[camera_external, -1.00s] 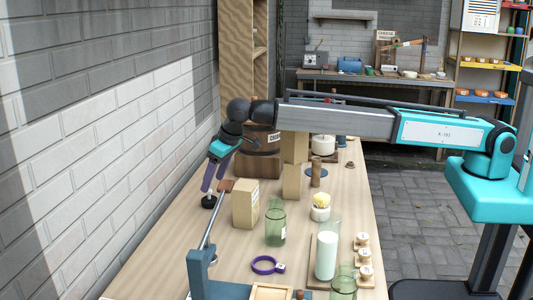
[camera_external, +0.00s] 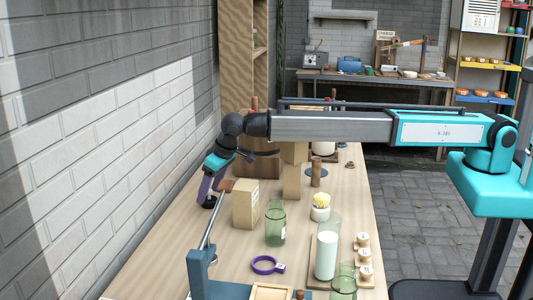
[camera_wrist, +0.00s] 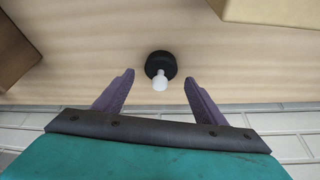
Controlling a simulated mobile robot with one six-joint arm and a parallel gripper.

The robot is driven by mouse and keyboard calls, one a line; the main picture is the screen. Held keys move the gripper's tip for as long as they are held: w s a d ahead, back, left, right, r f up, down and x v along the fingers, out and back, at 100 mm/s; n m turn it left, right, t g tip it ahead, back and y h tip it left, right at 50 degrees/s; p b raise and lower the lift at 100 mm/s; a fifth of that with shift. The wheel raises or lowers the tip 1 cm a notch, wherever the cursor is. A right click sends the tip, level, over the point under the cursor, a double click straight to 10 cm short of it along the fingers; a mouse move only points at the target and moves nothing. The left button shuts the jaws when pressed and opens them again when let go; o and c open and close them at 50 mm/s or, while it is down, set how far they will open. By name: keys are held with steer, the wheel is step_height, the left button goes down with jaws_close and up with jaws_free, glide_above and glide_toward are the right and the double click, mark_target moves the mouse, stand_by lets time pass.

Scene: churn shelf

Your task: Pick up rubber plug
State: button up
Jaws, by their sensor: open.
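The rubber plug (camera_wrist: 161,65) is a black round piece with a white knob on it. It stands on the wooden table between and just beyond my fingertips in the wrist view. It shows small and dark beside the wall in the external view (camera_external: 209,202). My gripper (camera_wrist: 160,78) has two purple fingers spread apart, one to each side of the plug, with nothing between them touching it. In the external view my gripper (camera_external: 209,192) points down over the plug, and its fingers partly hide it.
A cardboard box (camera_external: 245,204) stands close to the right of my gripper. A metal lever (camera_external: 209,225) rises from a blue stand in front. A green glass jar (camera_external: 275,225) and purple ring (camera_external: 266,265) are farther right. The brick wall (camera_external: 150,150) is close on the left.

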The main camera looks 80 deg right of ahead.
steer(key=shift+w+f, duration=0.2)
steer(key=shift+f, duration=0.3)
steer(key=c, duration=1.1)
